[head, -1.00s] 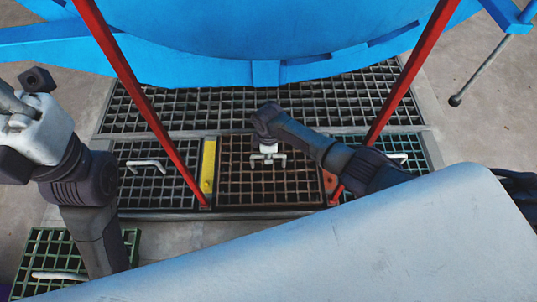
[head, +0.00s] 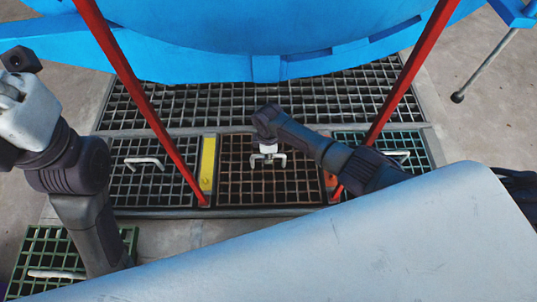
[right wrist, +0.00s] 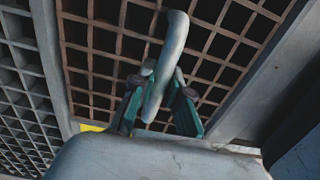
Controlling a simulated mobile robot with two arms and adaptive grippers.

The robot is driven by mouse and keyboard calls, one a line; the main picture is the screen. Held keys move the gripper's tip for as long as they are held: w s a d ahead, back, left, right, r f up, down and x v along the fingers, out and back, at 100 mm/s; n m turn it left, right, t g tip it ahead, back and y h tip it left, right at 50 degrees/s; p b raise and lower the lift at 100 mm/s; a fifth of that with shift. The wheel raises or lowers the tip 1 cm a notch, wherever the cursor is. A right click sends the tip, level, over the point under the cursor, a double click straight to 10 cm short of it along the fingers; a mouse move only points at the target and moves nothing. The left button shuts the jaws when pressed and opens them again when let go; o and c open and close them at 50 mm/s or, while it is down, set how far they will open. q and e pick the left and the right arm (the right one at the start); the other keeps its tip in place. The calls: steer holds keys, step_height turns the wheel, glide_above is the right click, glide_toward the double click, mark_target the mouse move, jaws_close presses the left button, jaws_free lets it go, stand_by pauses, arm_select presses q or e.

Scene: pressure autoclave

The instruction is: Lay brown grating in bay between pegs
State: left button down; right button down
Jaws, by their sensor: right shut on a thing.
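The brown grating (head: 240,187) lies across the bay in the middle of the front row, between a yellow strip (head: 208,158) on its left and a narrow strip with an orange spot (head: 331,181) on its right. It looks level; I cannot tell whether it bears fully on the frame. My right gripper (head: 268,158) is shut on the grating's pale handle (head: 283,159). In the right wrist view, the green-edged fingers (right wrist: 158,108) are around the handle (right wrist: 172,55). My left arm is at the left; its gripper (head: 20,85) is cut by the edge and unclear.
A long grating (head: 200,105) lies behind, under the blue vessel (head: 270,40). Red bars (head: 127,75) (head: 408,75) slant down to the bay's sides. A green grating (head: 60,245) lies front left.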

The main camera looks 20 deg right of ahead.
steer(key=shift+w+a+f, duration=0.1)
steer(key=shift+w, duration=0.05)
steer(key=c, duration=1.1)
jaws_free()
steer(key=shift+s+f, duration=0.15)
steer(key=shift+s, duration=0.05)
step_height(320, 180, up, 12)
steer(key=shift+w+r, duration=0.1)
steer(key=shift+r, duration=0.05)
